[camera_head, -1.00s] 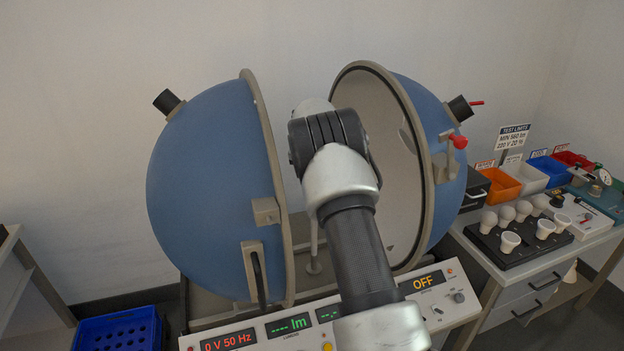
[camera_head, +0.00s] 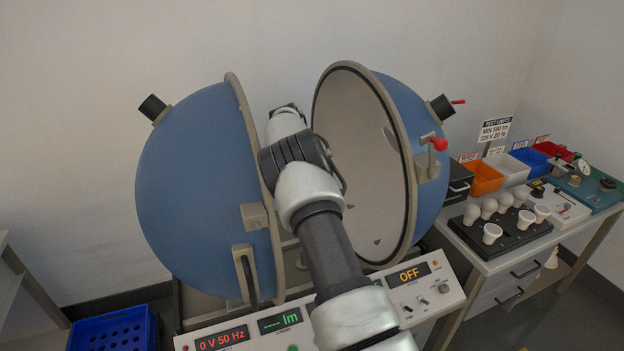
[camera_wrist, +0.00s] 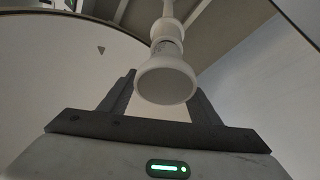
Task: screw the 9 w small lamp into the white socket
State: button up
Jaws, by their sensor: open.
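A white lamp (camera_wrist: 166,82) shows in the wrist view, its wide round face toward the camera. Its narrow end meets the white socket (camera_wrist: 168,27) on a pale post; whether it is fully seated I cannot tell. My gripper (camera_wrist: 163,88) is open, with one dark finger on each side of the lamp and gaps visible beside it. In the head view my arm reaches between the two halves of the blue sphere (camera_head: 205,190), and it hides the lamp, socket and fingers there.
The right sphere half (camera_head: 412,140) stands open close to my arm. A control panel (camera_head: 420,297) reading OFF lies in front. On the right bench, a black tray (camera_head: 505,244) holds several white lamps, with coloured bins (camera_head: 484,178) behind. A blue crate (camera_head: 112,325) is at lower left.

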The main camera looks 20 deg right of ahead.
jog(key=a+n+y, duration=0.3)
jog(key=n, duration=0.8)
jog(key=w+a+n+y+p, duration=0.1)
jog(key=a+n+y, duration=0.3)
jog(key=n, duration=0.8)
jog(key=shift+a+t+y, duration=0.2)
jog(key=shift+t+y, duration=0.1)
jog(key=shift+t, duration=0.1)
jog(key=shift+w, duration=0.1)
jog(key=shift+c, duration=0.5)
jog(key=shift+f, duration=0.1)
jog(key=c, duration=1.1)
